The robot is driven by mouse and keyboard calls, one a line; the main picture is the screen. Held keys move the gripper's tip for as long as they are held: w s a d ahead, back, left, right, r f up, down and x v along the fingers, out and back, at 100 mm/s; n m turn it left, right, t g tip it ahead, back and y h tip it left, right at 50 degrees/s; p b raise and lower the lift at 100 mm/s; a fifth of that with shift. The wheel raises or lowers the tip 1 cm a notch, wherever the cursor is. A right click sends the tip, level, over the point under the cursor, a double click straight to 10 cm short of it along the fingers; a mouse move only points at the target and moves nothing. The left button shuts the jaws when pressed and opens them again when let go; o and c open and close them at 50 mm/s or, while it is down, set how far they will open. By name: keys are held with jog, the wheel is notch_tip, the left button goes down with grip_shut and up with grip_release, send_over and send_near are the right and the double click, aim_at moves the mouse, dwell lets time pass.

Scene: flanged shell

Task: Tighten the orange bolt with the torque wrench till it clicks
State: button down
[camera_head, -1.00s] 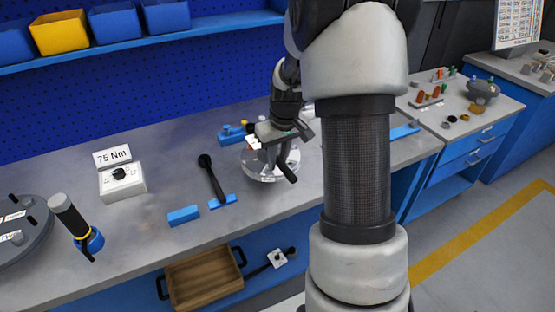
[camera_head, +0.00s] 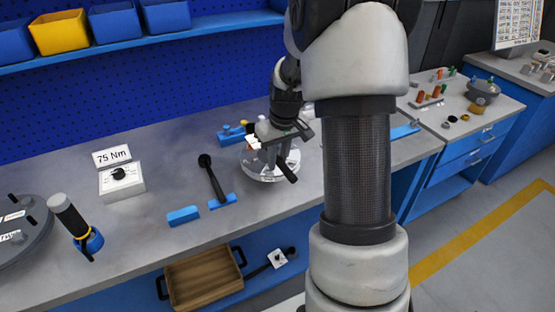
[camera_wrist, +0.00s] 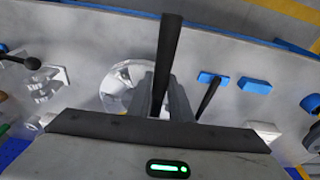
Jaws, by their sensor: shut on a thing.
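My gripper (camera_head: 278,150) is over the round pale flanged shell (camera_head: 257,172) on the bench. It is shut on a dark-handled tool, which looks like the torque wrench (camera_head: 289,173). In the wrist view the wrench's dark handle (camera_wrist: 168,50) stands up between the fingers, and the shell (camera_wrist: 116,88) lies behind it to the left. The wrench's working end is hidden by the gripper. I cannot make out the orange bolt, nor whether the wrench touches it.
Another black tool (camera_head: 213,180) leans on blue rests left of the shell. A blue block (camera_head: 183,215), a box with a dial (camera_head: 122,181) by a 75 Nm sign (camera_head: 112,155), and a grey-handled tool (camera_head: 68,214) stand farther left. A blue holder (camera_head: 231,136) is behind the shell.

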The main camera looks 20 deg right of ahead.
jog(key=shift+f+b, duration=1)
jog(key=shift+f, duration=0.3)
jog(key=shift+a, duration=0.15)
jog(key=w+a+m+h+p, duration=0.1)
jog(key=a+m, duration=0.4)
jog(key=a, duration=0.3)
jog(key=shift+w+f, duration=0.15)
jog(key=shift+f, duration=0.05)
dwell(1.2)
jog(key=shift+d, duration=0.15)
jog(key=shift+s+d+n, duration=0.25)
jog(key=shift+d+n, duration=0.05)
jog(key=shift+d, duration=0.3)
jog(key=shift+r, duration=0.1)
